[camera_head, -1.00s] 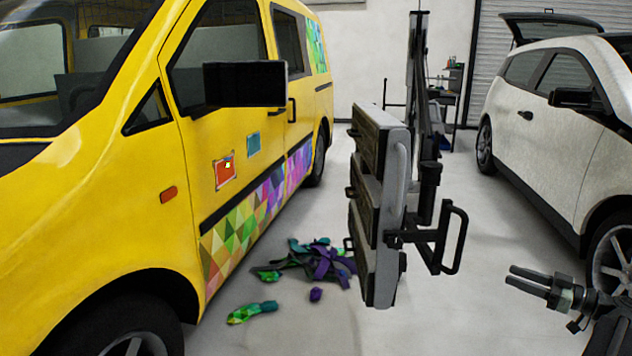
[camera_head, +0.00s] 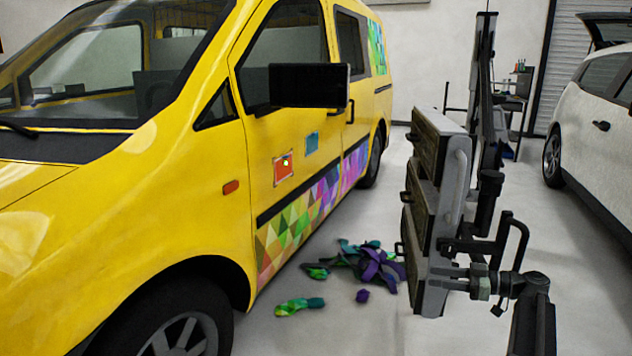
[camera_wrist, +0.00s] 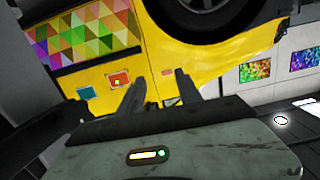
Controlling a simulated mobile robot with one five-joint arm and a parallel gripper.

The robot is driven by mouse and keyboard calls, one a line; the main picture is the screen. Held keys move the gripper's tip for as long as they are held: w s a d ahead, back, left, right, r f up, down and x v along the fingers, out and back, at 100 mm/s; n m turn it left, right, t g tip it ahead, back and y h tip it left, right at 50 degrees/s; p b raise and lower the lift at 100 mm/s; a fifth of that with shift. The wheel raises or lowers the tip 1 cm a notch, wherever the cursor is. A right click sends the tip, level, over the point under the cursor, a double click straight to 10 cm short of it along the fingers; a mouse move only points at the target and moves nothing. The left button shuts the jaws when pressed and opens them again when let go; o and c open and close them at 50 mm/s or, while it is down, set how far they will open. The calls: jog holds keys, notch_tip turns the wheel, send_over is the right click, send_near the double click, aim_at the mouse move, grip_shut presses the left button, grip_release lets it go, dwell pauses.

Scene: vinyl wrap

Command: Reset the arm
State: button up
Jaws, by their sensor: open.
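My gripper (camera_head: 433,277) is at the lower right of the head view, its two fingers pointing left and apart, with nothing between them. In the picture it overlaps the lower part of the grey drawer unit (camera_head: 462,200); I cannot tell whether they touch. In the wrist view the two spread fingers (camera_wrist: 160,78) show against the yellow van (camera_wrist: 225,55), which appears upside down. The van (camera_head: 200,160) fills the left of the head view. Its door carries a red patch (camera_head: 284,169) and a teal patch (camera_head: 312,143).
Crumpled green and purple vinyl scraps (camera_head: 372,264) lie on the floor between van and drawer unit. A white car (camera_head: 597,125) stands at right. The drawer unit's black handle frame (camera_head: 517,245) juts out near my arm. Some floor below the scraps is clear.

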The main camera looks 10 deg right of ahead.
jog(key=a+f+g+h, duration=0.1)
jog(key=a+f+g, duration=0.3)
jog(key=a, duration=1)
jog(key=a+f+g+h, duration=0.25)
jog(key=a+f, duration=0.25)
jog(key=a, duration=1)
jog(key=s+a+f+m+g+h+p, duration=0.1)
jog(key=s+a+f+m+g+h, duration=0.2)
jog(key=s+a+f+h, duration=0.45)
jog(key=s+d+f+m+h, duration=0.3)
jog(key=s+d+m, duration=0.1)
jog(key=d+m, duration=0.45)
notch_tip(320, 180, up, 38)
jog(key=p, duration=3.8)
jog(key=shift+f+t, duration=0.25)
jog(key=shift+t, duration=0.2)
